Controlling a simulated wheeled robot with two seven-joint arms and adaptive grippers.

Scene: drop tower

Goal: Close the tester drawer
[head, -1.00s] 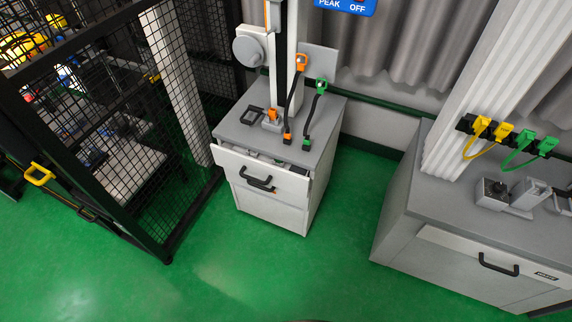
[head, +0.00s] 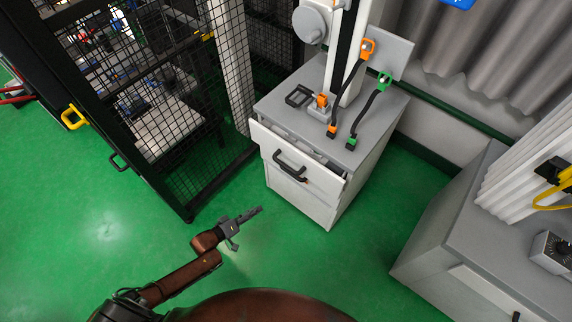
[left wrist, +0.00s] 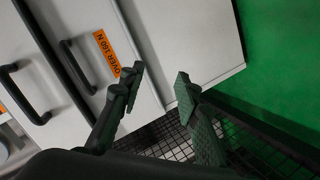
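The tester drawer (head: 268,139) is the top drawer of the white cabinet. Its front stands out a little from the body, with a dark gap behind its upper edge, so it is partly open. Its black handle (head: 288,160) is on the front and also shows in the left wrist view (left wrist: 18,95). A lower handle (left wrist: 76,68) sits beside an orange label (left wrist: 113,55). My left gripper (head: 247,224) is open and empty, in front of the cabinet and apart from it. Its two spread fingers show in the left wrist view (left wrist: 160,76). My right gripper is out of view.
A black mesh fence (head: 160,120) stands left of the cabinet. A grey-topped bench (head: 455,215) stands at the right. Green floor in front is clear.

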